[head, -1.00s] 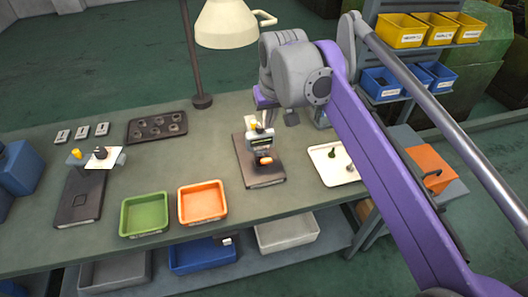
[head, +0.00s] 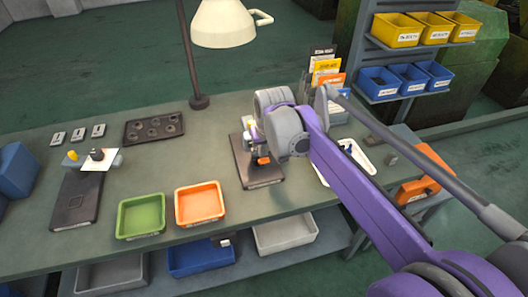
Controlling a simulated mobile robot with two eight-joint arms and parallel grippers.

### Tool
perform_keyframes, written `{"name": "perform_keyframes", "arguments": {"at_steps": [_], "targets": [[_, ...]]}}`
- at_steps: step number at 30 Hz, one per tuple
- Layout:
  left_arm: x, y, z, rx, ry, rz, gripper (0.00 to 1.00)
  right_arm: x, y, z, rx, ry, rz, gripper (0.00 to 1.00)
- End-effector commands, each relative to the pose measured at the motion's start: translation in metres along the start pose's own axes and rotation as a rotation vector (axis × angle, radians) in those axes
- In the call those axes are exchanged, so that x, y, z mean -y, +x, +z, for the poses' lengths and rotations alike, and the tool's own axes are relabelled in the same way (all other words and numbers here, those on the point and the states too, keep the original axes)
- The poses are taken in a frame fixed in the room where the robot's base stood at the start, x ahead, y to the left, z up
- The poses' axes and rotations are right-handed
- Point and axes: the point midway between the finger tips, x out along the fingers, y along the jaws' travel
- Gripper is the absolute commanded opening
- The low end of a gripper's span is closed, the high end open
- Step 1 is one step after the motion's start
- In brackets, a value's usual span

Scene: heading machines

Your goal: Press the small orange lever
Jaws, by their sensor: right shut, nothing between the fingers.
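The small orange lever (head: 263,160) is on the heading machine (head: 247,144), which stands on a dark base plate (head: 260,182) at the middle of the bench. My right arm reaches in from the right. My right gripper (head: 257,142) is shut and empty, at the machine just above the orange lever. The wrist covers part of the machine, and I cannot tell whether the fingers touch the lever. My left gripper is not in view.
A second machine on a dark base (head: 75,200) stands at the left. Green (head: 141,215) and orange (head: 200,205) trays sit at the front edge. A lamp (head: 226,22) hangs above. A white tray (head: 353,152) lies partly behind my arm.

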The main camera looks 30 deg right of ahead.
Motion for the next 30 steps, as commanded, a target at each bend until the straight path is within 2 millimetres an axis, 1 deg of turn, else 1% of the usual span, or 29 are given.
{"name": "perform_keyframes", "arguments": {"at_steps": [4,16,30], "targets": [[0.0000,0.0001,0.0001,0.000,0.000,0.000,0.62,0.0001,0.0043,0.0046,0.000,0.000,0.000,0.00],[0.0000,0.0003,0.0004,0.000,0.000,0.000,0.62,0.0000,0.0046,0.0053,-0.005,0.000,0.000,0.00],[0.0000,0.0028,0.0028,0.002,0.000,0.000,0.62,0.0000,0.0068,0.0113,-0.082,0.000,0.000,0.00]]}}
